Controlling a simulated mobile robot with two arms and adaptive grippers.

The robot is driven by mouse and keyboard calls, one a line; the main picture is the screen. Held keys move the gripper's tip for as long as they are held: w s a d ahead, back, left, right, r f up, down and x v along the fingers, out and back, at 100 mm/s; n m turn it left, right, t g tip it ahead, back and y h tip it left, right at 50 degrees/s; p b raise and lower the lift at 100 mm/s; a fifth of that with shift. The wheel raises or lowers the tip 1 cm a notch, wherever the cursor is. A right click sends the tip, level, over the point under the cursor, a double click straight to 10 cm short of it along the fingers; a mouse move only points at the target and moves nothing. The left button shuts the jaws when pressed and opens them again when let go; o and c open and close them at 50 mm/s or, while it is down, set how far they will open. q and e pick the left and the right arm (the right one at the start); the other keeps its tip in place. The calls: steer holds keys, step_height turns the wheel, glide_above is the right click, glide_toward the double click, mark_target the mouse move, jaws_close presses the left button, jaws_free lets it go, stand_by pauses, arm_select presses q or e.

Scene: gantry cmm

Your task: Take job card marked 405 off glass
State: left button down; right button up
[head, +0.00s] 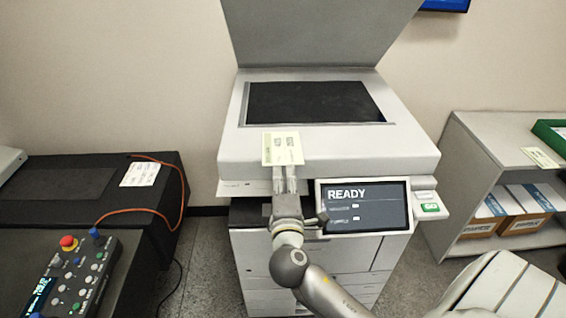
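A pale yellow-green job card (283,154) is at the fingertips of my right gripper (284,168), in front of the copier's front top edge. Its print is too small to read, so I cannot tell whether it says 405. The gripper's two fingers point away from me and appear shut on the card's near part. The dark scanner glass (315,102) lies behind the card and looks bare. The copier lid (310,35) stands open above it. My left gripper is not in view.
The copier's screen (364,206) reads READY, close to the right of my gripper. At left are a dark table (60,217) with a white paper (140,174), an orange cable and a control panel (75,272). At right, a shelf (500,150) holds boxes, another card (540,158) and a green tray (550,135).

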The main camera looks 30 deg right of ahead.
mark_target(283, 159)
steer(key=shift+x, duration=2.45)
steer(key=shift+c, duration=0.3)
jaws_close()
step_height(283, 159, up, 3)
steer(key=p, duration=0.3)
steer(key=shift+f, duration=0.25)
steer(key=shift+s+a, duration=0.1)
steer(key=shift+a, duration=0.05)
